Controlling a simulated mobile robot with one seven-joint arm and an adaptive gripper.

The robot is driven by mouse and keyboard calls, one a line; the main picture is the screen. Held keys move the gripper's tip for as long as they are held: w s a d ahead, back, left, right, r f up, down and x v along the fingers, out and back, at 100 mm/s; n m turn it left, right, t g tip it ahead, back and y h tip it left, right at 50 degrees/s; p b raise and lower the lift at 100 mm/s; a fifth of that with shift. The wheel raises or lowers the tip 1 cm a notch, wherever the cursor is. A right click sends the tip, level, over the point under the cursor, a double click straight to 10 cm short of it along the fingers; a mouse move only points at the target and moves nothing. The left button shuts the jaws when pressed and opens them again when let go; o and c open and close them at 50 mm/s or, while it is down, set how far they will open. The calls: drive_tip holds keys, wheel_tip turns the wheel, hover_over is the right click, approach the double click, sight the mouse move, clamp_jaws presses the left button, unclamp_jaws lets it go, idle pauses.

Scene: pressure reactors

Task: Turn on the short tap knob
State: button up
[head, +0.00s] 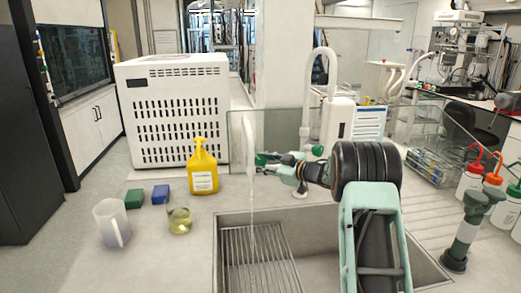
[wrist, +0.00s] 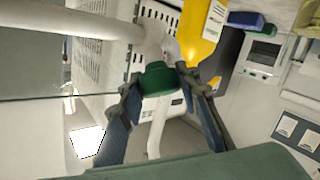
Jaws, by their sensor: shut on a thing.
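The short tap (head: 249,135) is white and stands at the back edge of the sink, left of the taller tap. Its green knob (wrist: 157,77) sits between my gripper's fingers in the wrist view. My gripper (head: 268,161) reaches left across the back of the sink and is shut on the knob, which it partly hides in the head view. In the wrist view, the two dark fingers of my gripper (wrist: 163,88) touch the knob from both sides. A thin pale streak, seemingly water, runs below the short tap's spout towards the sink.
The sink (head: 311,221) has a drain rack at left. A tall white tap (head: 331,60) with a green knob (head: 317,150) stands close right of my gripper. A yellow bottle (head: 203,172), beaker (head: 179,220) and white jug (head: 108,222) stand left. A clear panel is behind.

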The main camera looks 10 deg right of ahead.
drive_tip(key=shift+n+g+y+p, duration=0.4)
drive_tip(key=shift+n+g+p, duration=0.7)
drive_tip(key=shift+p, duration=0.35)
drive_tip(key=shift+n, duration=0.3)
drive_tip(key=o, duration=1.2)
drive_tip(key=v, duration=1.2)
